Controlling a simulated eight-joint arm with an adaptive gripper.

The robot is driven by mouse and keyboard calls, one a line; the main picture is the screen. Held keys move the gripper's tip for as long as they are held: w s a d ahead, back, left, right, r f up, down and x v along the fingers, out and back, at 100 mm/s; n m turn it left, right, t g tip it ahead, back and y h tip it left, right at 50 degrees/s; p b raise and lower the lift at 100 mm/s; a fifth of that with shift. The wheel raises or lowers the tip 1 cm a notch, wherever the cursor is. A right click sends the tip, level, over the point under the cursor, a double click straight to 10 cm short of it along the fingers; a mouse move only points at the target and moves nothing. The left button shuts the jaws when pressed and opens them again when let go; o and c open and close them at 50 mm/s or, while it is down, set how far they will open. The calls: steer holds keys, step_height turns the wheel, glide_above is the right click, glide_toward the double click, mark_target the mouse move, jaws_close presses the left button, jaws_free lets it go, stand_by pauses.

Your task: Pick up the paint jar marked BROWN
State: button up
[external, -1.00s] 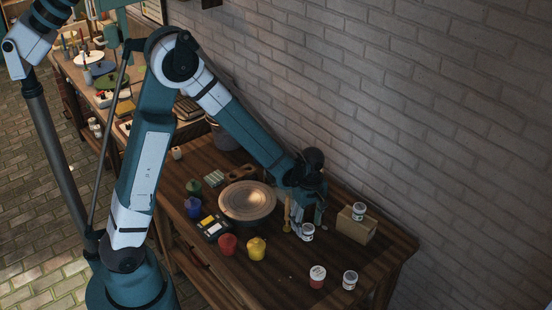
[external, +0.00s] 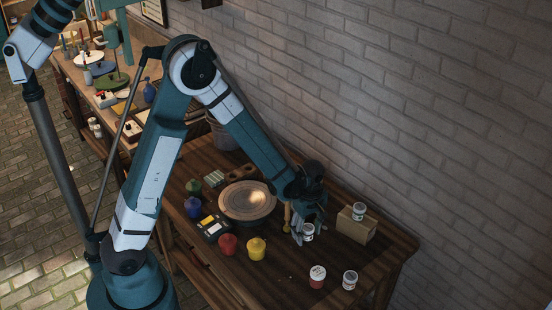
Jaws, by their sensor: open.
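Several small white-labelled paint jars stand at the right part of the wooden table; their lettering is too small to read, so I cannot tell which is BROWN. One jar (external: 308,231) stands right by my gripper (external: 303,234). My gripper points down at this jar, its fingers at or around the jar's sides, and partly hides it. I cannot tell whether they touch. Another jar (external: 359,211) sits on a cardboard-coloured box (external: 355,226). A jar with a reddish body (external: 317,278) and a further white jar (external: 350,280) stand near the front right edge.
A round plate (external: 247,201) on a dark stand lies left of my gripper. Red (external: 228,244), yellow (external: 256,248), blue (external: 193,207) and green (external: 194,187) pots surround a palette box (external: 213,228). A brick wall (external: 430,120) rises behind the table. Front right tabletop is mostly clear.

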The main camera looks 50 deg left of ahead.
mark_target(308, 228)
stand_by(0.3)
steer(key=c, duration=1.1)
steer(key=shift+r, duration=0.1)
steer(key=shift+r+p, duration=0.85)
steer(key=shift+r, duration=4.05)
